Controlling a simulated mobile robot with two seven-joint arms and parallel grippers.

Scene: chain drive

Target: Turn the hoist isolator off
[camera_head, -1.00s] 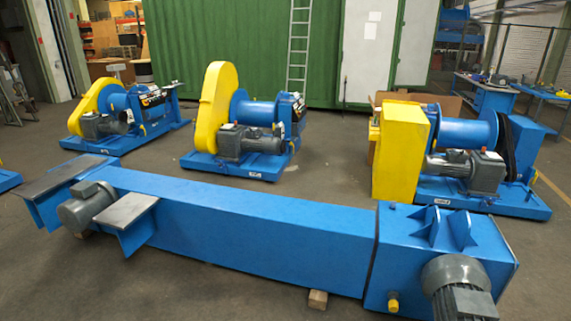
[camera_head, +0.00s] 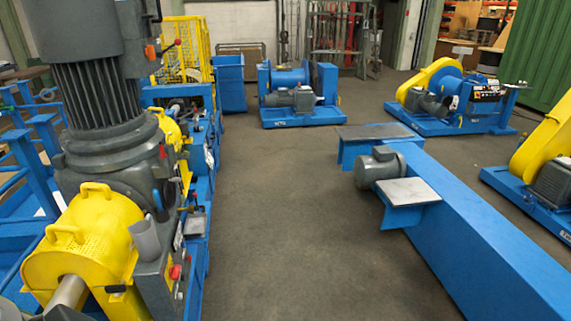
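No part that I can tell for sure as the hoist isolator shows. Neither of my grippers is in view.
A long blue beam (camera_head: 470,225) with a grey motor (camera_head: 378,168) lies on the right. Winches stand behind: one blue (camera_head: 293,92), one with a yellow guard (camera_head: 430,80). The grey floor (camera_head: 290,230) between machine and beam is clear.

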